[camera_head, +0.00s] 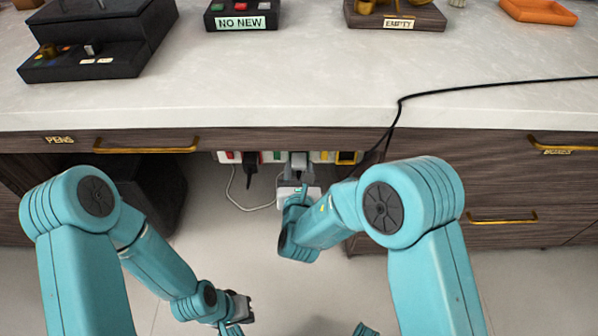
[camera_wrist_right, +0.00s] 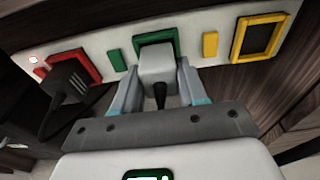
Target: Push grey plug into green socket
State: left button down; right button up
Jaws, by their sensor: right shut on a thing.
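The grey plug (camera_wrist_right: 157,66) is held between the two fingers of my right gripper (camera_wrist_right: 159,84), its black cord end towards the camera. Its far end is at the green socket (camera_wrist_right: 140,42), covering most of the opening; I cannot tell how deep it sits. In the head view, my right gripper (camera_head: 298,172) reaches under the desk front to the socket strip (camera_head: 270,157), where the plug is small. My left gripper (camera_head: 240,308) hangs low at the bottom, away from the strip; its jaw opening is unclear.
A black plug (camera_wrist_right: 70,90) sits at the red socket (camera_wrist_right: 87,57), left of the green one. The yellow socket (camera_wrist_right: 260,37) on the right is empty. A black cable (camera_head: 480,88) crosses the desktop and drops over its edge. Brown drawers (camera_head: 500,190) stand on the right.

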dwell(0.7)
jog(key=shift+b, duration=0.4)
dwell(0.6)
jog(key=shift+b, duration=0.35)
jog(key=shift+b, duration=0.4)
jog(key=shift+w, duration=0.55)
dwell(0.7)
jog(key=o, duration=1.2)
jog(key=shift+o, duration=0.2)
